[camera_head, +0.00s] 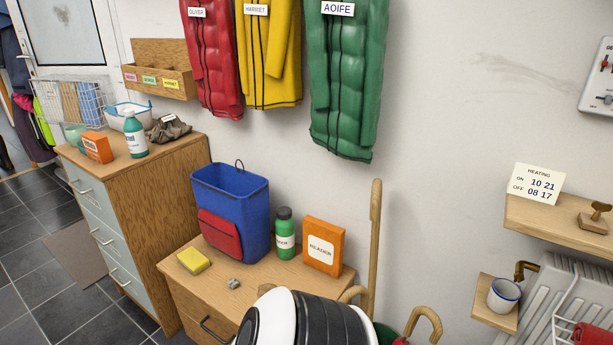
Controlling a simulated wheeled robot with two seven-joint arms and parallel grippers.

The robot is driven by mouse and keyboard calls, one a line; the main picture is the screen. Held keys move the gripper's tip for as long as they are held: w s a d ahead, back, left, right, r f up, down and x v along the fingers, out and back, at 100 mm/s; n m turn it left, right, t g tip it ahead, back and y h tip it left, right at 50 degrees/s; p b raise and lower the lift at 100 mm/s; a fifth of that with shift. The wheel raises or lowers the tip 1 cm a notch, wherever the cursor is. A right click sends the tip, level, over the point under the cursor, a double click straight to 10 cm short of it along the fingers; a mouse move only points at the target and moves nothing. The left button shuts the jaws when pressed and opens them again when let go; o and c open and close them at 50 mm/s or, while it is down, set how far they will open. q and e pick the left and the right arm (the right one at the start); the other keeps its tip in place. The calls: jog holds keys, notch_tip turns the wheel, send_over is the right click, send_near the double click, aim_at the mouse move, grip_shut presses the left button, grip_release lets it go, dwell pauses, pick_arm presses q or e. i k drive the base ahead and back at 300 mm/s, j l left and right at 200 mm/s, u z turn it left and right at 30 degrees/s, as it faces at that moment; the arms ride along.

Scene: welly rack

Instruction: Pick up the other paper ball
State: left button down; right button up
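A small grey crumpled lump (234,283), which looks like a paper ball, lies on the low wooden cabinet (190,290). It sits right of a yellow sponge (193,261) and in front of a blue bag. No second paper ball can be made out. A black and white part of my own arm covers the front right of the cabinet top and hides what is behind it. Neither of my grippers shows, so I cannot see whether they hold anything.
The blue bag (232,200), a green bottle (285,235) and an orange reader box (323,247) stand along the cabinet's back. A taller dresser (160,190) stands left. Wooden cane handles (375,240) rise right of the cabinet. A mug (503,295) sits on a small shelf.

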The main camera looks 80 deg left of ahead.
aim_at(232, 282)
jog(key=u, duration=3.3)
